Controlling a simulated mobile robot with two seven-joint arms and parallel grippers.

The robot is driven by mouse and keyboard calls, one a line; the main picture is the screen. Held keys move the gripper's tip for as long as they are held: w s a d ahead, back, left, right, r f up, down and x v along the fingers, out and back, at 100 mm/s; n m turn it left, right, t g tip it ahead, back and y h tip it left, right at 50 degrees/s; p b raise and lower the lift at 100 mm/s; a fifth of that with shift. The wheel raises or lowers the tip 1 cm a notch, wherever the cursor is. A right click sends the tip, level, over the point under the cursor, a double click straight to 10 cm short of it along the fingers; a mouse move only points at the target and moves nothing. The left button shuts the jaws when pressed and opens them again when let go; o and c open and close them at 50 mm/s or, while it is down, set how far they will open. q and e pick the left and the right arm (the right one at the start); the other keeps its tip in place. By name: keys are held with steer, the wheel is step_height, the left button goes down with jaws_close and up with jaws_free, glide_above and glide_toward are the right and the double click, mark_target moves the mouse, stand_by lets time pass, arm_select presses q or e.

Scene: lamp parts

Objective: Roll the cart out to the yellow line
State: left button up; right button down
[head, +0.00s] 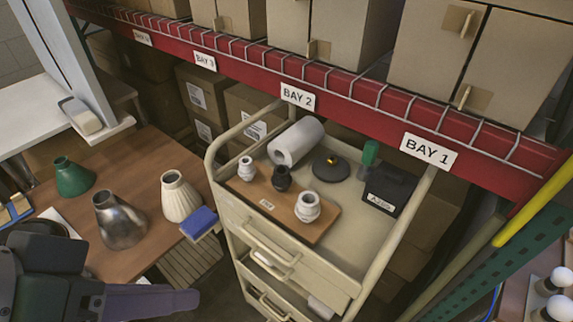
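The beige cart (335,280) stands under the red rack beam, at the middle of the head view. It has tube rails at its sides and drawers with bar handles (262,246) on its near face. A bright yellow strip (533,212) slants at the far right; I cannot tell whether it is a floor line or a rack part. My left gripper (165,301) is at the lower left, apart from the cart and left of its drawers. Its fingers do not show clearly enough to tell open from shut. My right gripper is out of view.
On the cart top are a wooden board (283,215) with small fittings, a white roll (296,142), a black disc (331,167) and a black box (388,190). A wooden table (135,165) with lamp shades stands left. A green upright (500,262) stands right.

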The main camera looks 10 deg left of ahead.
arm_select(q)
steer(key=w+d+f+n+t+h+b, duration=0.15)
steer(key=w+f+b, duration=0.25)
steer(key=f+b, duration=0.5)
steer(key=w+f+n+t+h+b, duration=0.2)
steer(key=w+f+n+b, duration=0.1)
steer(key=f+b, duration=0.6)
steer(key=n+t+b, duration=0.5)
steer(key=n+b, duration=0.3)
steer(key=b, duration=0.8)
glide_toward(261, 244)
steer(key=shift+m, duration=0.25)
steer(key=x, duration=1)
steer(key=shift+w+f, duration=0.1)
steer(key=shift+f, duration=0.2)
jaws_close()
